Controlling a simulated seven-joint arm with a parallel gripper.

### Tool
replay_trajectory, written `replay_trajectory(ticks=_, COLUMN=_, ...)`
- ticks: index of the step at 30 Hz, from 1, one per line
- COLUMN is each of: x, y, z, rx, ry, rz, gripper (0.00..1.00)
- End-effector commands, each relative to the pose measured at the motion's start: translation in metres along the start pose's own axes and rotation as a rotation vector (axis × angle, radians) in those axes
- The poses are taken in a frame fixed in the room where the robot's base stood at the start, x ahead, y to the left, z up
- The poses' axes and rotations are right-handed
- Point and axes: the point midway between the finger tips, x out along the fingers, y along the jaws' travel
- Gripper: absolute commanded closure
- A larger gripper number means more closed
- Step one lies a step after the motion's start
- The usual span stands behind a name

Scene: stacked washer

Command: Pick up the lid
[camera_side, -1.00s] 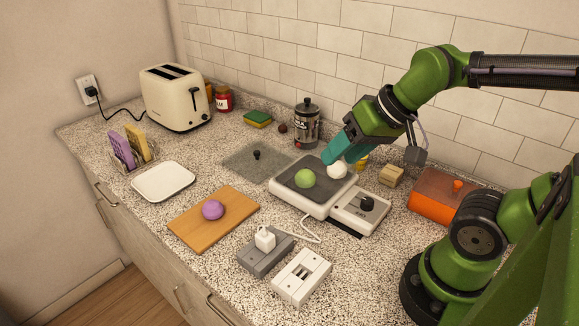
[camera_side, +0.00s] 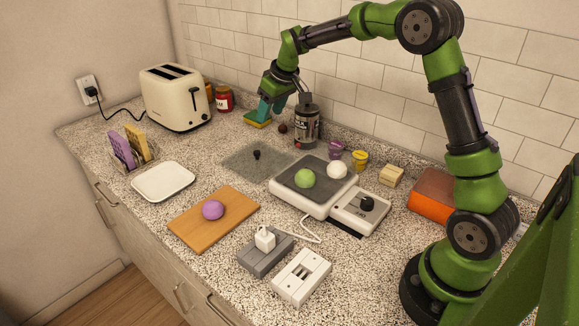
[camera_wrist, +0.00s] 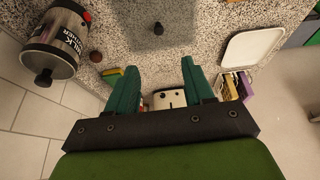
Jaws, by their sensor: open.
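The lid (camera_side: 245,167) is a flat, see-through grey square with a small black knob (camera_side: 257,155). It lies on the speckled counter, left of the white hotplate (camera_side: 288,201). In the wrist view the lid (camera_wrist: 180,35) is at the top centre, with its knob (camera_wrist: 158,28) upright. My gripper (camera_side: 265,110) is above the back of the counter, behind the lid and beside the dark canister.
The canister (camera_side: 306,127) stands close right of my gripper, and a sponge (camera_side: 257,121) lies at the back. The toaster (camera_side: 170,100) is to the left. A white plate (camera_side: 163,182) and a wooden board (camera_side: 190,230) lie in front. A green ball (camera_side: 304,178) sits on the hotplate.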

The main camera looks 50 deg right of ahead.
Motion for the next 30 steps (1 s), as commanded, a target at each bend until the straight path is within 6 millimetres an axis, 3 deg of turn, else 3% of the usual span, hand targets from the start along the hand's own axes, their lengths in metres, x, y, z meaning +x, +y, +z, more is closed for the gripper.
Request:
replay_trajectory(ticks=13, x=0.092, y=-0.002, z=0.002, rx=0.0, ry=-0.006, rz=-0.003, gripper=0.48)
replay_trajectory(ticks=23, x=0.12, y=0.0, z=0.001, rx=0.001, ry=-0.004, rz=-0.003, gripper=0.48)
replay_trajectory(ticks=30, x=0.155, y=0.002, z=0.0, rx=0.001, ry=-0.004, rz=-0.003, gripper=0.48)
